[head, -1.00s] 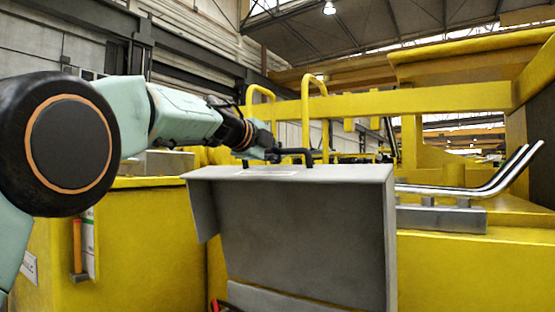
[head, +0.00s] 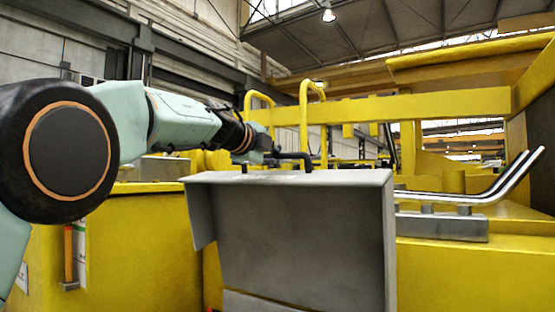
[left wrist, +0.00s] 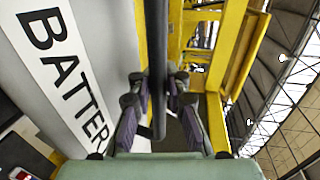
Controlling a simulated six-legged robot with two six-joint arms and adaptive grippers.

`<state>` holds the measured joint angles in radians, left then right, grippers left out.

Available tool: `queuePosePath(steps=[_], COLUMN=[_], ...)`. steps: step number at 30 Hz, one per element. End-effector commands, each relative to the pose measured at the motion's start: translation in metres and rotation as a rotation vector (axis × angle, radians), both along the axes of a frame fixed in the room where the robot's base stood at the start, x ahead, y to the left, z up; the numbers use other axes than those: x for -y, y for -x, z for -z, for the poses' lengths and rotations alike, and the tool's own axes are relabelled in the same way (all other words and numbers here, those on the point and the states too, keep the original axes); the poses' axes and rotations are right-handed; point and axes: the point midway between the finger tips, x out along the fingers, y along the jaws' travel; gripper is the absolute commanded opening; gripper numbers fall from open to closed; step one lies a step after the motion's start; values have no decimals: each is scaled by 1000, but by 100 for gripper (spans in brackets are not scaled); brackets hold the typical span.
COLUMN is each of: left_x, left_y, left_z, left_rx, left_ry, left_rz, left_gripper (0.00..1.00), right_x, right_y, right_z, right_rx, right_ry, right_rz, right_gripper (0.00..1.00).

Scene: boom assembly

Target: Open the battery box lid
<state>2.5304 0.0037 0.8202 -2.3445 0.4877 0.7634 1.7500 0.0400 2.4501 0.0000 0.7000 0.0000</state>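The grey battery box lid (head: 300,240) stands raised in the middle of the head view, its broad plain face toward me and a short flange at its left. A black bar handle (head: 293,156) sits at its top edge. My left gripper (head: 262,157) reaches this handle from the left. In the left wrist view the dark handle bar (left wrist: 157,60) runs between the fingers of my left gripper (left wrist: 158,90), which look closed against both sides of it. The lid's labelled face, reading BATTER (left wrist: 65,70), lies left of the bar. The box interior is mostly hidden. My right gripper is out of view.
Yellow hoop rails (head: 305,110) and a yellow beam (head: 420,103) stand behind the lid. Bent metal pipes (head: 480,193) lie to the right. A yellow housing (head: 130,250) is at the left, below my arm.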

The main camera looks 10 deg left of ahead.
Motion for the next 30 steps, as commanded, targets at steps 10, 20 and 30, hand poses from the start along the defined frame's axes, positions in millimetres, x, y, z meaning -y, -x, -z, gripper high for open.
queuePosePath(steps=[10,20,30], left_x=[0,0,-14], left_y=[-1,1,36], left_z=[-3,-2,-14], left_rx=[6,2,10], left_ry=[-1,-2,1], left_rz=[-1,0,-2], left_gripper=[36,36,36], right_x=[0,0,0], right_y=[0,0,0], right_z=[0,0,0], right_rx=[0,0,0], right_ry=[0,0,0], right_rz=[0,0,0], right_gripper=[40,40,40])
